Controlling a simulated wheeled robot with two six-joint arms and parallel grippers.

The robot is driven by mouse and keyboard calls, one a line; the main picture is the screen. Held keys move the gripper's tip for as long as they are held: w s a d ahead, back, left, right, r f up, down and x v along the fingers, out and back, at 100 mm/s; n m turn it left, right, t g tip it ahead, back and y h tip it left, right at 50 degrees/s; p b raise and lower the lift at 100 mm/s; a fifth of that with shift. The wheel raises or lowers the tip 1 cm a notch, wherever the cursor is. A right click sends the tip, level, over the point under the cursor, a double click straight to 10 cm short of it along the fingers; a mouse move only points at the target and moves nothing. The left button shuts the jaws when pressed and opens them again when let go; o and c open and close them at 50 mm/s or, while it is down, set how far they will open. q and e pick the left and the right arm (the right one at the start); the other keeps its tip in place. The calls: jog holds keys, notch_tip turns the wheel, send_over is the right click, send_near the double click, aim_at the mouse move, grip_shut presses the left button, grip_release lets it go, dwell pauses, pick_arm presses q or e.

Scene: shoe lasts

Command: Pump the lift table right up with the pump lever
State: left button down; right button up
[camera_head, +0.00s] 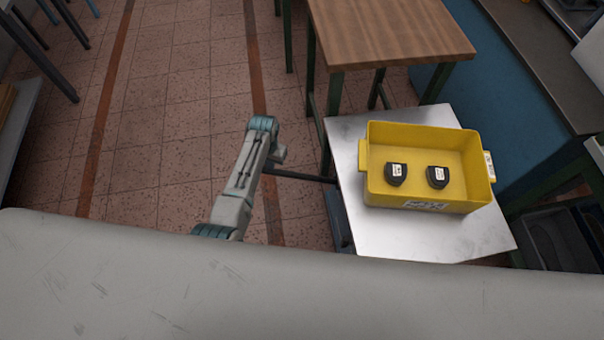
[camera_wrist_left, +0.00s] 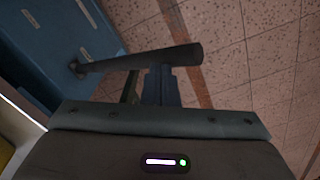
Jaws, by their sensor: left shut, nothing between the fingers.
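The lift table (camera_head: 455,243) has a bare metal top and stands right of centre in the head view. Its pump lever (camera_head: 305,177) is a dark rod sticking out to the left from its side. In the left wrist view the lever (camera_wrist_left: 135,60) runs across from a blue body (camera_wrist_left: 45,45) at the left. My left gripper (camera_head: 278,157) is at the lever's outer end, its fingers shut and empty. In the wrist view the fingers (camera_wrist_left: 160,85) meet the lever near its free end; I cannot tell whether they touch it. My right gripper is out of view.
A yellow crate (camera_head: 420,137) holding two black objects with white labels (camera_head: 396,174) (camera_head: 437,177) stands on the lift table. A wooden-topped table (camera_head: 390,35) is behind it. A pale surface (camera_head: 300,300) fills the front. Tiled floor (camera_head: 165,110) lies open to the left.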

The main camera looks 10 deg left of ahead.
pick_arm(q)
notch_tip(320, 180, down, 15)
jog(key=a+b, duration=0.2)
jog(key=b, duration=0.7)
jog(key=shift+s+r, duration=0.2)
jog(key=shift+s, duration=0.2)
jog(key=shift+f, duration=0.15)
jog(key=r+p, duration=0.3)
jog(key=d+r+p, duration=0.1)
jog(key=r+p, duration=0.3)
jog(key=d+r+p, duration=0.1)
jog(key=r+p, duration=0.3)
jog(key=shift+w+r, duration=0.2)
jog(key=shift+w, duration=0.2)
jog(key=shift+f, duration=0.15)
